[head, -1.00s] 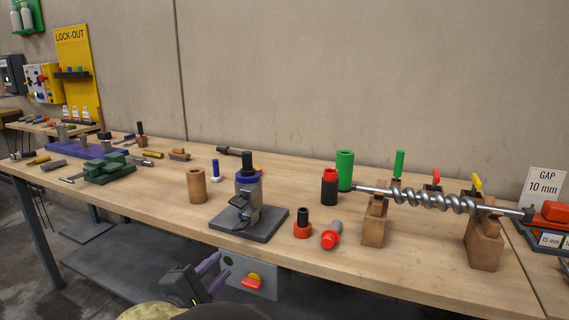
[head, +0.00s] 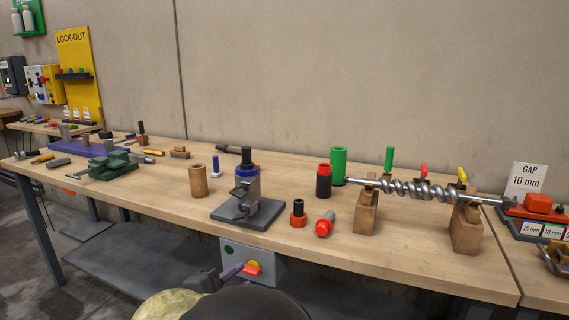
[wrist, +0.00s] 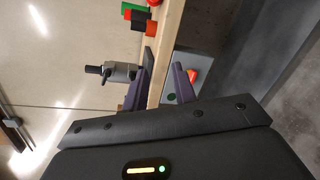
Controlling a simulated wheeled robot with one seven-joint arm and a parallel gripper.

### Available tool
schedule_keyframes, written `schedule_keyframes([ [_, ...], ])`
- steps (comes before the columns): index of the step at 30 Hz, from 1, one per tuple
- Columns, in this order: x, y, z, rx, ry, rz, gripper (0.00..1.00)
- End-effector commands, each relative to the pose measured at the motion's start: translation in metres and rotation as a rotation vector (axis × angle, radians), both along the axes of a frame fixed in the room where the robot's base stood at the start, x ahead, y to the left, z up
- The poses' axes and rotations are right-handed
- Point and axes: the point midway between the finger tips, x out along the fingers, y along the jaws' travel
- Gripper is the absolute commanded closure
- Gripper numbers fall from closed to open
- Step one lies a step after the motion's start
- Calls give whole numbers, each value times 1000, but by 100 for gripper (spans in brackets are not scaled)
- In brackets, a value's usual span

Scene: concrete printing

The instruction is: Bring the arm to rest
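My gripper (head: 230,273) is low in front of the workbench, below the tabletop's front edge, and partly hidden by my own arm in the head view. In the wrist view my gripper (wrist: 163,74) shows two purple fingers spread apart. Nothing is held between them. The bench edge and the grey box with a red and yellow knob show beyond the fingers.
The wooden workbench (head: 400,262) carries a grey fixture (head: 247,205), a brown cylinder (head: 198,181) and an auger (head: 430,190) on wooden blocks. A grey control box (head: 268,268) hangs under the front edge. Floor shows at the left.

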Motion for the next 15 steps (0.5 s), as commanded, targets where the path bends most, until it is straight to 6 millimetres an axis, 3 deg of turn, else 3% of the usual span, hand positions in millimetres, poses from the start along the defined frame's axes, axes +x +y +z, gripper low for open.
schedule_keyframes([
  [9,-2,-79,-43,129,219,-201,73],
  [15,-27,-150,-86,336,419,-416,73],
])
